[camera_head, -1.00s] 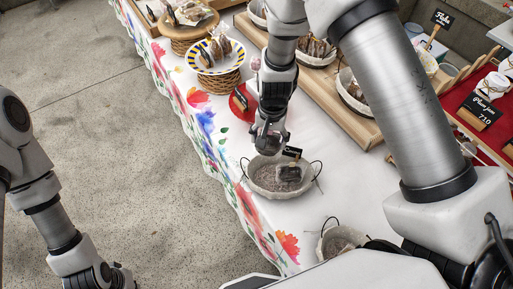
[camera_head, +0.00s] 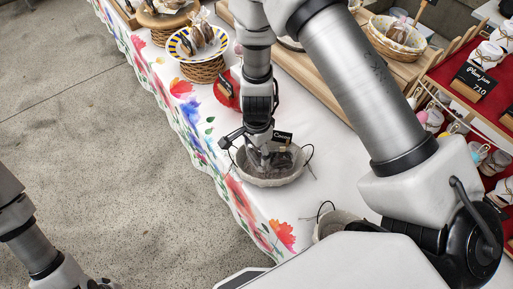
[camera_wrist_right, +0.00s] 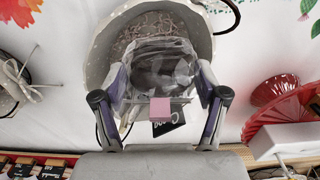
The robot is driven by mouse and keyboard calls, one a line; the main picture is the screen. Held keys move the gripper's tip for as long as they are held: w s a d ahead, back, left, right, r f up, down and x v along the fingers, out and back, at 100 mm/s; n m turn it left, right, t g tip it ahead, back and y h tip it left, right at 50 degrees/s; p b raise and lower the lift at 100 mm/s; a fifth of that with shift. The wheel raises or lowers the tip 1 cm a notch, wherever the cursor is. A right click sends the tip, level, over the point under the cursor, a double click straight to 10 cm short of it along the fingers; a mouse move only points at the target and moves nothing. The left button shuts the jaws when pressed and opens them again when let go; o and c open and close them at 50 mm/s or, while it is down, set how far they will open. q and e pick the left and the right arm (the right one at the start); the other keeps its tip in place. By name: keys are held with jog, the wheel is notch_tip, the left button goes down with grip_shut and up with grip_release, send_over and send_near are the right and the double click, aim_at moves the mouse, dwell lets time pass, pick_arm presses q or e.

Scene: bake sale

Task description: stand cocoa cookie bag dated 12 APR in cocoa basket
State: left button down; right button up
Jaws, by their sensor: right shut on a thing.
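My right gripper (camera_head: 260,158) points down into the cocoa basket (camera_head: 268,181), a pale round basket with dark wire handles. In the right wrist view my right gripper (camera_wrist_right: 162,80) is shut on a clear bag (camera_wrist_right: 165,68) of dark cookies with a pink label (camera_wrist_right: 159,110). The bag is over the basket (camera_wrist_right: 101,48); I cannot tell whether it touches the bottom. No date is legible. A black sign (camera_head: 282,138) stands at the basket; in the wrist view it reads "Cocoa" (camera_wrist_right: 168,129), partly hidden. My left gripper (camera_head: 103,284) is barely in view at the bottom edge.
A yellow-and-blue rimmed plate (camera_head: 176,50) with bags stands on a woven stand behind. A red dish (camera_head: 222,93) lies between. Another basket (camera_head: 334,222) is nearer, partly hidden by my arm. White cloth is bare right of the cocoa basket.

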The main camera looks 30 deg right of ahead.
pick_arm(q)
jog(key=shift+f, duration=0.65)
pick_arm(e)
jog(key=shift+f, duration=0.55)
pick_arm(q)
jog(key=shift+f+b, duration=0.45)
jog(key=shift+b, duration=0.25)
pick_arm(e)
jog(key=shift+f, duration=0.55)
jog(key=o, duration=0.8)
jog(key=shift+o, duration=0.2)
notch_tip(320, 180, up, 12)
jog(key=p, duration=1.2)
pick_arm(q)
notch_tip(320, 180, up, 12)
pick_arm(e)
jog(key=shift+f, duration=0.1)
